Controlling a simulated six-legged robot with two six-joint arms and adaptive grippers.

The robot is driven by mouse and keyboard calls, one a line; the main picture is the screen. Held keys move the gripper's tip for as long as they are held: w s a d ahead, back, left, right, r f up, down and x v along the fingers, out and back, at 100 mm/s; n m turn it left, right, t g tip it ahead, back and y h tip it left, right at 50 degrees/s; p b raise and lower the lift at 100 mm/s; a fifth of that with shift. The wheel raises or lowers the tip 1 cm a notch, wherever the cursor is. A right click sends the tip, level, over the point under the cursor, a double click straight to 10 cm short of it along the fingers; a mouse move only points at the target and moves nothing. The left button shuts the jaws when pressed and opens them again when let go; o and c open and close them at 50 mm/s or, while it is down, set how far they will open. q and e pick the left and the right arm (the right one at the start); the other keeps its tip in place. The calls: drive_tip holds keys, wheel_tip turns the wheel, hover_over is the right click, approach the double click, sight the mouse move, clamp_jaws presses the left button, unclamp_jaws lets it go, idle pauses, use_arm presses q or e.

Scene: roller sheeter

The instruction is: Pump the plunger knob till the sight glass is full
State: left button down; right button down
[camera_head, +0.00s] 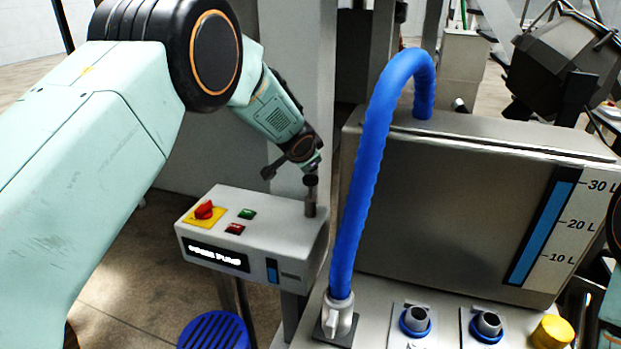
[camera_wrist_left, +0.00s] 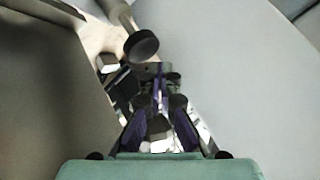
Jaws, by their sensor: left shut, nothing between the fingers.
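The pump box (camera_head: 250,235) stands left of centre in the head view. Its plunger has a black knob (camera_head: 311,180) on a short upright metal rod (camera_head: 309,206) at the box's right end. In the left wrist view the knob (camera_wrist_left: 141,46) is a dark disc just beyond the fingertips. My left gripper (camera_head: 310,168) is shut and empty, directly above the knob; whether it touches is unclear. Its fingers also show in the wrist view (camera_wrist_left: 156,72). A small sight glass (camera_head: 272,271) on the box front shows blue; its exact level is too small to read. My right gripper is out of view.
A red switch (camera_head: 205,210) and green (camera_head: 247,214) and red (camera_head: 235,229) buttons sit on the box top. A blue hose (camera_head: 358,180) rises close right of the pump. Behind it stands a tank with a blue litre gauge (camera_head: 541,230).

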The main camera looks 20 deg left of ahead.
sight(309, 181)
use_arm(q)
drive_tip(key=shift+w+f, duration=0.1)
idle(0.6)
drive_tip(key=shift+f+b, duration=0.35)
drive_tip(key=shift+f+b, duration=2.1)
idle(2.2)
idle(0.3)
drive_tip(key=shift+r+p, duration=2.25)
drive_tip(key=shift+r, duration=0.2)
